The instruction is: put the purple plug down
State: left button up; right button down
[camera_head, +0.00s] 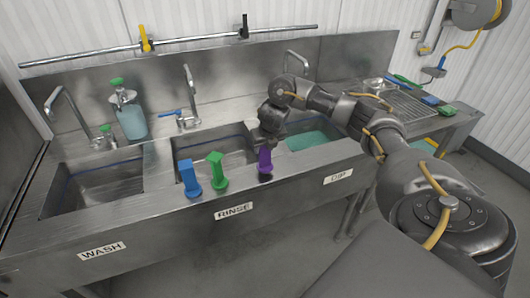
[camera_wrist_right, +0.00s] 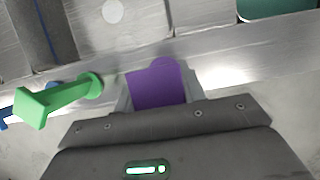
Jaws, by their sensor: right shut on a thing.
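The purple plug (camera_head: 265,163) is upright at the front rim of the sink unit, right of the green plug (camera_head: 217,171) and the blue plug (camera_head: 189,178). My right gripper (camera_head: 266,146) reaches down from above and is shut on the purple plug. In the right wrist view the purple plug (camera_wrist_right: 155,84) sits between the fingers, and the green plug (camera_wrist_right: 58,98) stands to the left. I cannot tell whether the purple plug's base touches the rim. My left gripper is not in view.
The steel sink unit has basins labelled WASH (camera_head: 102,251), RINSE (camera_head: 233,211) and DIP (camera_head: 338,176). The dip basin holds green liquid (camera_head: 308,139). A soap bottle (camera_head: 130,118) and taps stand behind. The rim left of the blue plug is clear.

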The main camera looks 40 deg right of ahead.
jog(key=shift+d+f+p, duration=0.1)
jog(key=shift+f+p, duration=0.25)
jog(key=shift+f, duration=0.5)
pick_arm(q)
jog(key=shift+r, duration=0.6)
pick_arm(e)
jog(key=shift+f, duration=0.15)
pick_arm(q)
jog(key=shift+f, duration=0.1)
pick_arm(e)
jog(key=shift+f, duration=0.1)
jog(key=c, duration=0.8)
grip_release()
jog(key=shift+c, duration=0.2)
jog(key=shift+r, duration=0.2)
jog(key=shift+s+r, duration=0.1)
jog(key=shift+r, duration=0.1)
pick_arm(q)
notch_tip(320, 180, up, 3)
jog(key=p, duration=0.3)
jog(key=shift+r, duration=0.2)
pick_arm(e)
jog(key=v, duration=1.1)
jog(key=shift+r, duration=0.2)
